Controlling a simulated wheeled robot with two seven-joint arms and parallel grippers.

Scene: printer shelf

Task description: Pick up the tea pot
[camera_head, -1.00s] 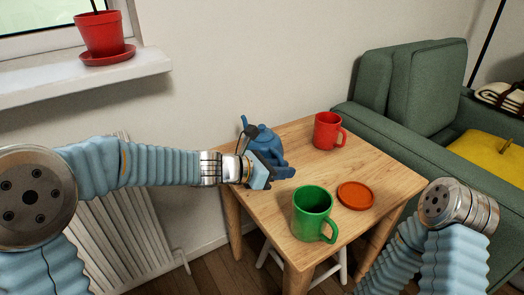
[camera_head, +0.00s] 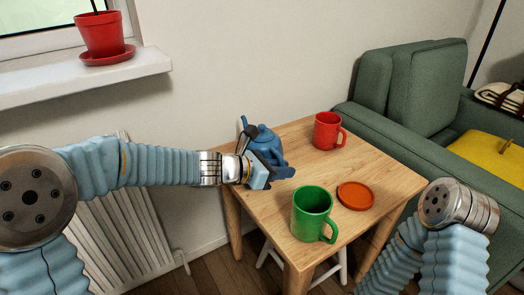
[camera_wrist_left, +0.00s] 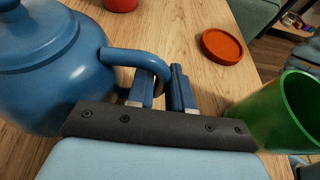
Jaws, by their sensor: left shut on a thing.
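The blue tea pot (camera_head: 267,139) stands at the back left of the wooden table, partly hidden behind my left gripper (camera_head: 263,160) in the head view. In the left wrist view the tea pot (camera_wrist_left: 48,68) fills the left side, and its curved handle (camera_wrist_left: 128,57) runs in between the fingers of my left gripper (camera_wrist_left: 165,87). The left gripper is shut on the handle. The tea pot looks upright; its base is hidden, so I cannot tell whether it touches the table. Of my right arm only upper links show at the lower right; its gripper is out of view.
On the table (camera_head: 293,144) are a green mug (camera_head: 311,207) at the front, an orange-red coaster (camera_head: 356,195) beside it and a red mug (camera_head: 326,131) at the back. A green armchair (camera_head: 415,100) borders the table's right. A radiator (camera_head: 118,225) is at left.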

